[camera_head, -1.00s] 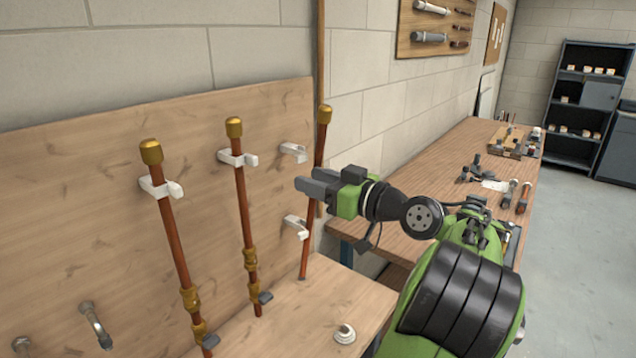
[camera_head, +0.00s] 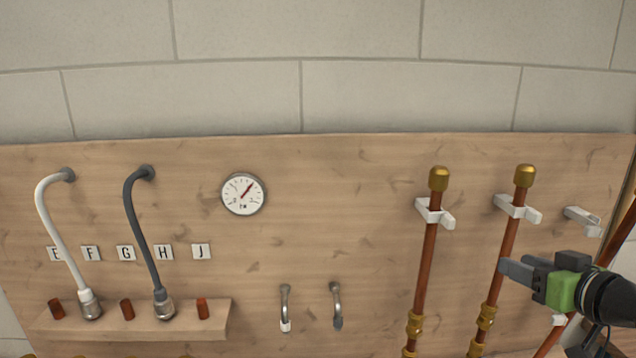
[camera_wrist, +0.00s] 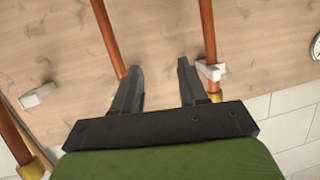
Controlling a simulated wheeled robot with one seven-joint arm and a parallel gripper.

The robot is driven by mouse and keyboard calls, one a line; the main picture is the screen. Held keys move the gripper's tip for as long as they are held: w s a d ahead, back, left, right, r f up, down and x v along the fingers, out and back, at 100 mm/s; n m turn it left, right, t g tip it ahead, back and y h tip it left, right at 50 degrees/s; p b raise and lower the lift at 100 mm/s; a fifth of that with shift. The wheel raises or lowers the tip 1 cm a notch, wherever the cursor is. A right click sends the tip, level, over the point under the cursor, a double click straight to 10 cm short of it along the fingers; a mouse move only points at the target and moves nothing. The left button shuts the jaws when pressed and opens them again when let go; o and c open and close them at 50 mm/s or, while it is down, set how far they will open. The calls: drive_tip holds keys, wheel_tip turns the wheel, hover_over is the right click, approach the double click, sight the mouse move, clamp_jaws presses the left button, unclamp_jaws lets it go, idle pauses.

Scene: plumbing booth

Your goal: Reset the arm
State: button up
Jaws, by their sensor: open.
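My gripper (camera_head: 527,268) is at the right of the head view, in front of the right part of the wooden board. Its jaws are apart with nothing between them. In the wrist view my gripper (camera_wrist: 158,85) shows both fingers spread, with bare board between them. Two upright copper pipes with brass caps, the left pipe (camera_head: 424,270) and the middle pipe (camera_head: 508,240), are held in white clips. A third copper pipe (camera_head: 618,238) leans at the right edge, partly hidden by my arm.
A white hose (camera_head: 55,235) and a grey hose (camera_head: 138,225) rise from a small wooden shelf (camera_head: 215,326) at left. A round gauge (camera_head: 243,194) and two metal hooks (camera_head: 335,305) are on the board. An empty white clip (camera_head: 583,219) is near my gripper.

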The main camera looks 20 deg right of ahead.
drive_tip(key=w+a+f+n+g+y, duration=0.1)
drive_tip(key=w+a+f+g, duration=0.25)
drive_tip(key=a, duration=0.75)
drive_tip(key=w+a+f+n+g, duration=0.1)
drive_tip(key=w+a+f+g, duration=0.2)
drive_tip(key=a, duration=0.8)
drive_tip(key=s+a+f+g, duration=0.1)
drive_tip(key=s+a+f, duration=0.2)
drive_tip(key=s, duration=0.6)
drive_tip(key=s+a+f+g, duration=0.1)
drive_tip(key=s+a+f, duration=0.2)
drive_tip(key=s+a, duration=0.3)
drive_tip(key=s, duration=0.2)
drive_tip(key=shift+s+a+f+m+g, duration=0.25)
drive_tip(key=shift+s+a+m+g, duration=0.05)
drive_tip(key=shift+s+a+g, duration=0.1)
drive_tip(key=shift+d, duration=0.1)
